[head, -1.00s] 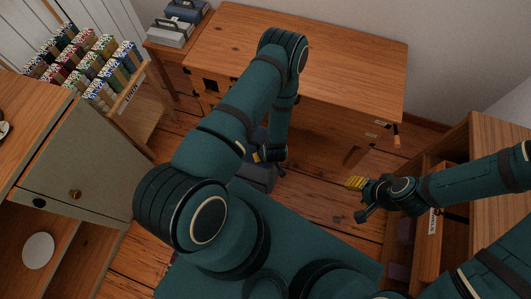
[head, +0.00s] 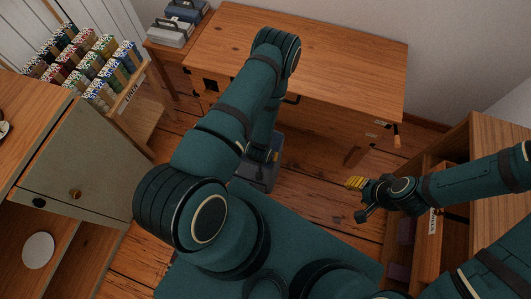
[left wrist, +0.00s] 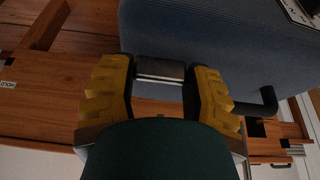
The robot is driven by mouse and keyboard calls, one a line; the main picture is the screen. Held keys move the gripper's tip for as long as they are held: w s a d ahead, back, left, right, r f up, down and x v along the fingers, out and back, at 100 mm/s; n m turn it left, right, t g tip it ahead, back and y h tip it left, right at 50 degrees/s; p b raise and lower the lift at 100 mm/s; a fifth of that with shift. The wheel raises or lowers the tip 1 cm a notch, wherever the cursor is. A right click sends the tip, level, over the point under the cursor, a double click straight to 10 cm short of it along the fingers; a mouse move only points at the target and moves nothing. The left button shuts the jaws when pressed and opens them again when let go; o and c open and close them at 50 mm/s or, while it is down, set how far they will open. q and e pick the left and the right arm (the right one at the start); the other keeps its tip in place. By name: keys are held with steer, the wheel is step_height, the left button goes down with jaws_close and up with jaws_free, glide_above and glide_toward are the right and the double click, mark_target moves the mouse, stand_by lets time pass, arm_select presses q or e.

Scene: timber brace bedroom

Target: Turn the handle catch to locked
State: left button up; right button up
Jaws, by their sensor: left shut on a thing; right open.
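A blue-grey case (head: 266,172) shows partly under my left arm in the head view; its broad side fills the top of the left wrist view (left wrist: 230,45). A small dark block with a pale band (left wrist: 160,72), which looks like the handle catch, lies between the yellow fingers of my left gripper (left wrist: 160,88). That gripper is shut on it. My left arm hides most of this spot from the head, and I cannot read the catch's position. My right gripper (head: 357,197) is open and empty, out to the right and away from the case.
A wooden table (head: 340,50) stands ahead. A wooden shelf unit (head: 470,135) is close on the right beside my right arm. Some wooden floor is free below the table.

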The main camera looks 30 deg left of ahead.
stand_by(0.5)
arm_select(q)
steer(key=o, duration=1.2)
steer(key=shift+r, duration=0.1)
steer(key=a+v, duration=0.1)
steer(key=v, duration=1)
steer(key=shift+d+r, duration=0.4)
steer(key=shift+s, duration=0.15)
steer(key=d+r+m+g+h, duration=0.1)
steer(key=d+r+h, duration=0.4)
steer(key=d+r, duration=0.6)
steer(key=shift+w+d+g, duration=0.2)
steer(key=shift+d+g, duration=0.6)
steer(key=shift+d, duration=0.15)
